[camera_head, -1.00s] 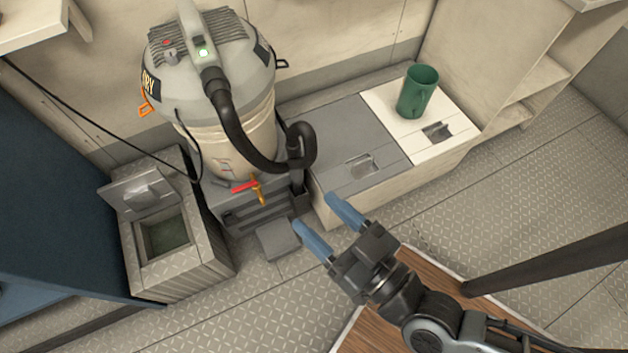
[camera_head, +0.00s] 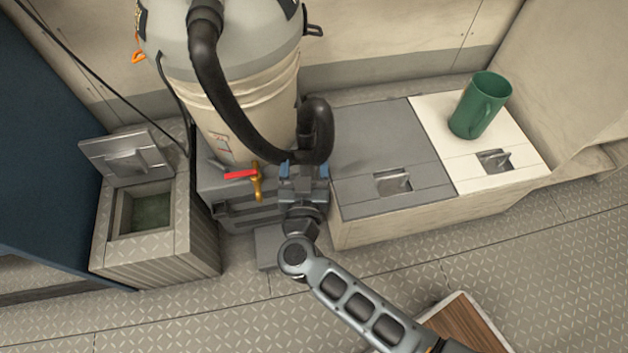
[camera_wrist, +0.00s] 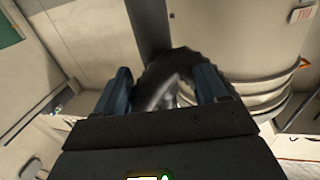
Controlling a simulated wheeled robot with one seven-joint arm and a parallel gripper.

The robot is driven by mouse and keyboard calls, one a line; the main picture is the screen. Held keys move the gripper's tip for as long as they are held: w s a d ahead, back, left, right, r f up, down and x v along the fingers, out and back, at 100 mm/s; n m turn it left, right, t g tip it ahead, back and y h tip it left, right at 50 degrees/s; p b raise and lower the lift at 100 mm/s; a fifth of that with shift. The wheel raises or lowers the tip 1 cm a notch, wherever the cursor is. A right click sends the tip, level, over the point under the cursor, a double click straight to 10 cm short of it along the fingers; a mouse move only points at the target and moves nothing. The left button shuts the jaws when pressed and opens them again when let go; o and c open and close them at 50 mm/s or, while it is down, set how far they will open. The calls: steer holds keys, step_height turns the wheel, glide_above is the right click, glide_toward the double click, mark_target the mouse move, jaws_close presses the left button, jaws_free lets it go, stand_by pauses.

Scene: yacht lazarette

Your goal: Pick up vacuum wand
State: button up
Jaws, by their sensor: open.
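The vacuum wand (camera_head: 316,130) is the dark end of the black hose, standing at the right side of the vacuum's drum. Its lower part is hidden behind my gripper (camera_head: 303,172). My gripper is open, with its two blue fingers pointing toward the wand. In the wrist view the dark curved hose (camera_wrist: 160,78) shows between and beyond the fingers (camera_wrist: 165,85). I cannot tell whether the fingers touch it. The vacuum (camera_head: 245,100) is a grey and cream drum on a grey base.
A red-handled brass valve (camera_head: 256,182) is just left of my gripper. An open bin (camera_head: 150,245) stands left. A grey-lidded locker (camera_head: 380,145) and a white lid (camera_head: 440,115) with a green mug (camera_head: 480,105) lie right.

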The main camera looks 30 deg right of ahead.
steer(key=b+x, duration=0.2)
steer(key=x, duration=0.4)
steer(key=shift+w+d+r, duration=0.15)
steer(key=shift+w+d, duration=0.05)
steer(key=shift+d, duration=0.05)
steer(key=shift+c, duration=0.2)
steer(key=c, duration=1)
steer(key=shift+r, duration=0.1)
step_height(320, 180, up, 28)
steer(key=p, duration=1.5)
steer(key=shift+d, duration=0.1)
